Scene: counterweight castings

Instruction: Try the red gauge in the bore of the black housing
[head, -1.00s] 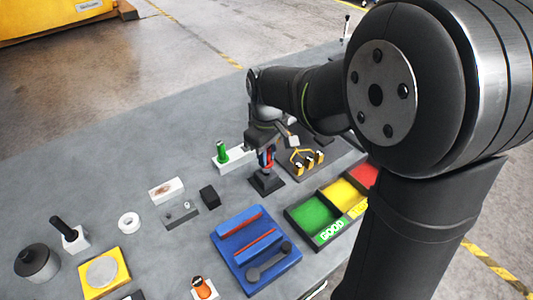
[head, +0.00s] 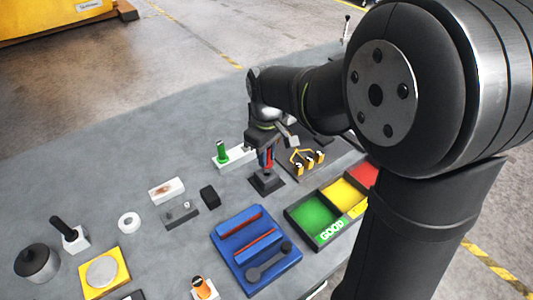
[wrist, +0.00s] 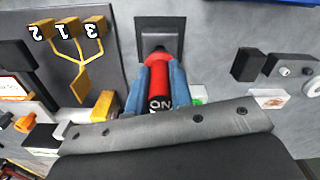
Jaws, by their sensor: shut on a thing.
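My gripper (head: 265,158) is shut on the red gauge (wrist: 160,98), whose red body with white lettering shows between the blue fingers in the wrist view. In the head view only a little of the red gauge (head: 270,160) shows beside the fingers. The black housing (head: 266,182) stands on the bench directly below, with a square base. In the wrist view the housing (wrist: 173,28) lies just past the gauge's far end. That end meets or overlaps the housing's middle and hides the bore, so I cannot tell how far in it is.
A white block with a green-handled gauge (head: 222,152) stands left of the housing. A dark board with yellow numbered tags (head: 308,160) is close on the right. A green, yellow and red sorting tray (head: 318,212) and a blue tray (head: 240,228) lie nearer. Bare bench lies behind.

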